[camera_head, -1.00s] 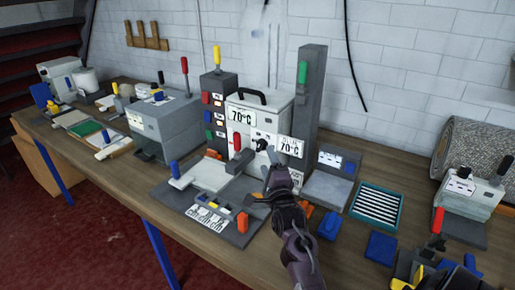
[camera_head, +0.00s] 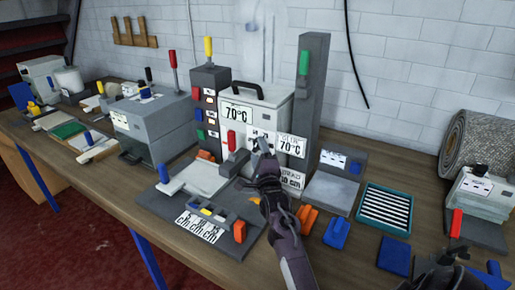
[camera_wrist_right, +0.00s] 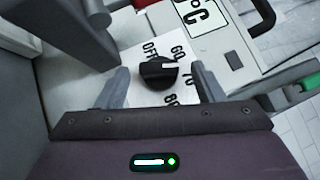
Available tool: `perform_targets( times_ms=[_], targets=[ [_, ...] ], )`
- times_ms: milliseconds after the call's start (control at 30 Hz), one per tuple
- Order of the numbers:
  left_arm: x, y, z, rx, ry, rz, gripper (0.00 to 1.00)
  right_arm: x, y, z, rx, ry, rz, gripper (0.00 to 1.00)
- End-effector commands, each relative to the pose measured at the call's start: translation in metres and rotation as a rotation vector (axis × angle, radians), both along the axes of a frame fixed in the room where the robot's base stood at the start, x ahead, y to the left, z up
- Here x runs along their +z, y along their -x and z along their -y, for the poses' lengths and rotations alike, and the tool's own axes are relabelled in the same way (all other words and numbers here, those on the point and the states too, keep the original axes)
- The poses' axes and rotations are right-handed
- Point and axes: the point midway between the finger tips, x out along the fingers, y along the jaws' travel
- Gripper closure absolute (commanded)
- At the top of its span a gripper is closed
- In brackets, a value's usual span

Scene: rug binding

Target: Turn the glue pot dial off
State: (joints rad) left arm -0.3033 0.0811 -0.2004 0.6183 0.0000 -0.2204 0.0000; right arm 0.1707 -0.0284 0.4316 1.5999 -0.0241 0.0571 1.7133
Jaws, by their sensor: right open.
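The glue pot (camera_head: 264,108) is a grey box with a black lid handle and 70°C labels on its front. Its dial (camera_wrist_right: 158,72) is a round black knob on a white plate marked OFF, 60, 70 and 80. The dial's white mark points right, near 60 and 70, away from OFF. My right gripper (camera_wrist_right: 161,70) is open, with one finger on each side of the dial and gaps showing between. In the head view the right gripper (camera_head: 261,148) is at the pot's front and largely hides the dial.
A red-handled lever (camera_head: 231,141) stands just left of the dial. A tall grey post (camera_head: 311,110) rises right of the pot. Orange and blue blocks (camera_head: 337,232) and a teal tray (camera_head: 359,213) lie to the right. A grey clamp board (camera_head: 255,217) lies in front.

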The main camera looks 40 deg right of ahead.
Motion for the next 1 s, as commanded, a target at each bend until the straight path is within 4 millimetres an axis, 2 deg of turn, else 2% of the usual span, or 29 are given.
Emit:
perform_targets(
  times_ms=[133,433,767,1000],
  targets=[
    [0.0039,-0.0041,0.0003,0.0,0.0,0.006,0.64,0.0036,-0.0103,0.0048,0.0,0.0,0.001,0.38],
    [0.0038,-0.0068,0.0003,0.001,0.001,0.01,0.64,0.0028,-0.012,0.0056,-0.001,0.0,0.0,0.4],
    [0.0036,-0.0054,0.0002,0.001,0.001,0.008,0.64,0.0025,-0.0119,0.0055,-0.001,-0.001,-0.001,0.83],
    [0.0106,-0.0042,0.0002,0.001,0.0,0.006,0.64,0.0049,-0.0117,0.0055,-0.001,0.008,-0.023,0.83]
  ],
)
